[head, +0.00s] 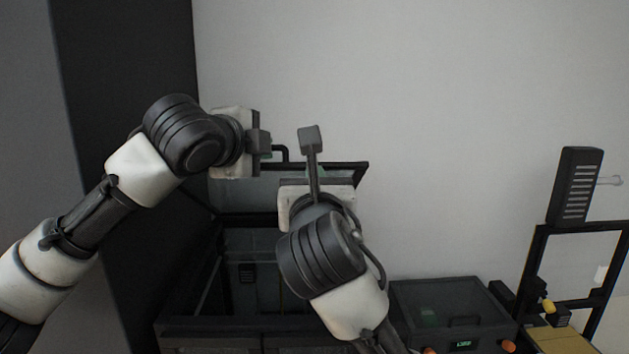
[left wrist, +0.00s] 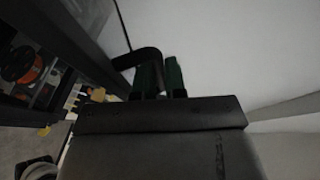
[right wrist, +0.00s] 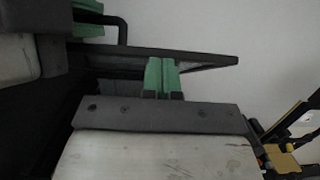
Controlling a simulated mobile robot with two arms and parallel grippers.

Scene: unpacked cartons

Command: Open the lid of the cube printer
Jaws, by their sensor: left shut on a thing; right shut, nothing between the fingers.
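The cube printer (head: 200,327) is a large black box below my arms. Its lid (head: 352,166), a dark-framed panel, stands raised, and the dark inside shows below it. My left gripper (head: 268,148) is shut on the lid's black bent handle (head: 283,148). In the left wrist view the handle (left wrist: 143,54) runs in at the green fingers. My right gripper (head: 316,171) is shut and empty near the lid. In the right wrist view its green fingers (right wrist: 162,76) overlap the lid's edge (right wrist: 200,58); I cannot tell whether they touch it. My right arm hides part of the printer.
A smaller dark machine with a lit display (head: 450,310) stands to the right. Beyond it is a black frame printer (head: 540,245) with a yellow bed (head: 562,340). A dark panel (head: 130,60) rises at the left. A pale wall is behind, with clear space above the lid.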

